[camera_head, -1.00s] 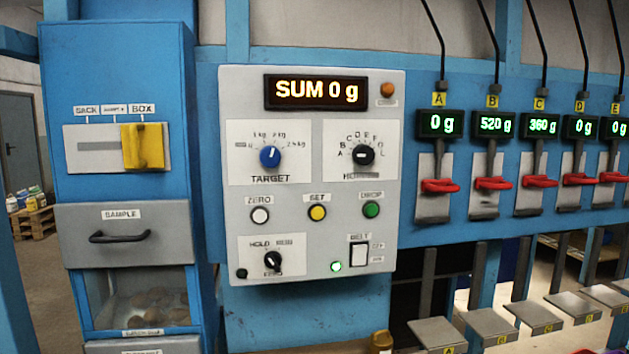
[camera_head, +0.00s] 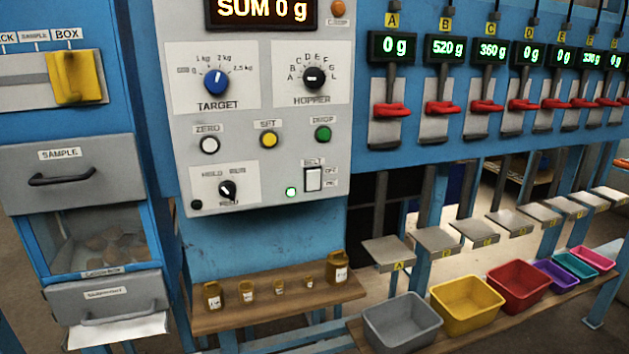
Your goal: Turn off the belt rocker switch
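The belt rocker switch (camera_head: 313,179) is a small white rocker in a dark frame, low on the right of the grey control panel (camera_head: 265,170). BELT is written above it, with small OFF and ON labels at its right side. Which end of the rocker is pressed is too small to tell. A green lamp (camera_head: 291,192) just left of the switch is lit. Neither of my grippers shows in the head view.
A wooden shelf (camera_head: 290,307) with several brass weights sits below the panel. Coloured bins (camera_head: 467,303) stand at the lower right under small metal plates (camera_head: 437,240). Red levers (camera_head: 391,110) line the right wall. A sample drawer (camera_head: 68,176) is at the left.

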